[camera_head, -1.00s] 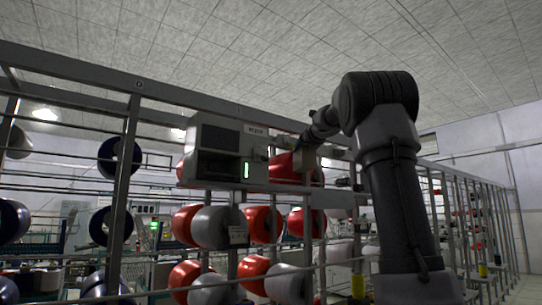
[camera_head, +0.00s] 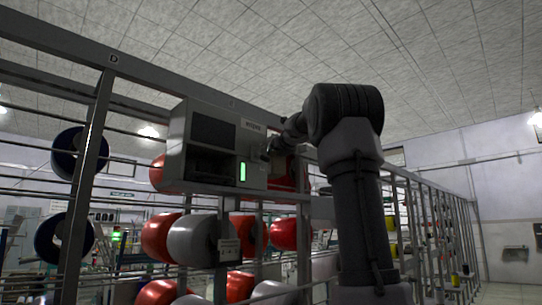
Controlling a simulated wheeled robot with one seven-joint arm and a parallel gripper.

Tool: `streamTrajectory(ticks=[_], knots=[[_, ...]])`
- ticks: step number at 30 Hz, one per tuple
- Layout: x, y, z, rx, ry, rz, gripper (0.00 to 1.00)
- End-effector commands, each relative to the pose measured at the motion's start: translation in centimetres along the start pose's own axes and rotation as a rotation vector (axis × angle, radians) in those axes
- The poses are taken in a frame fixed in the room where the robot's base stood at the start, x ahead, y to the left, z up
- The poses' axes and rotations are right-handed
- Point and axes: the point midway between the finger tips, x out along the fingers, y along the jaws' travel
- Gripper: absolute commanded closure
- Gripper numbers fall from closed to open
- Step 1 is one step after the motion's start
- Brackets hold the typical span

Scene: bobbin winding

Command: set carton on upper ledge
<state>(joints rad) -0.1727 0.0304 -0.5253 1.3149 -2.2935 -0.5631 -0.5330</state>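My arm rises at the right of the head view and bends left at its black elbow, reaching toward the winding rack. My gripper (camera_head: 272,148) is small and dark beside the right side of a grey machine box (camera_head: 213,148). Its fingers cannot be made out, so I cannot tell whether it is open or shut. No carton can be clearly picked out now; anything at the fingers is hidden or too small to tell. A grey top rail (camera_head: 130,70) runs along the rack. I cannot tell which surface is the upper ledge.
The machine box has a dark opening and a lit green indicator (camera_head: 243,171). Red bobbins (camera_head: 160,238) and a grey bobbin (camera_head: 192,238) hang below it. A grey upright post (camera_head: 84,185) stands at left. Thin rails cross the rack. Open space lies above the rack.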

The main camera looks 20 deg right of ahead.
Motion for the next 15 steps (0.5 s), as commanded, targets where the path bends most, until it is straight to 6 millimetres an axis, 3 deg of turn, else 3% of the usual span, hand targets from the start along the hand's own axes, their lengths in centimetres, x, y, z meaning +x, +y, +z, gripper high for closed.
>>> streamTrajectory(ticks=[15], knots=[[0.8,0.0,-5.1,0.001,-0.001,0.000,1.00]])
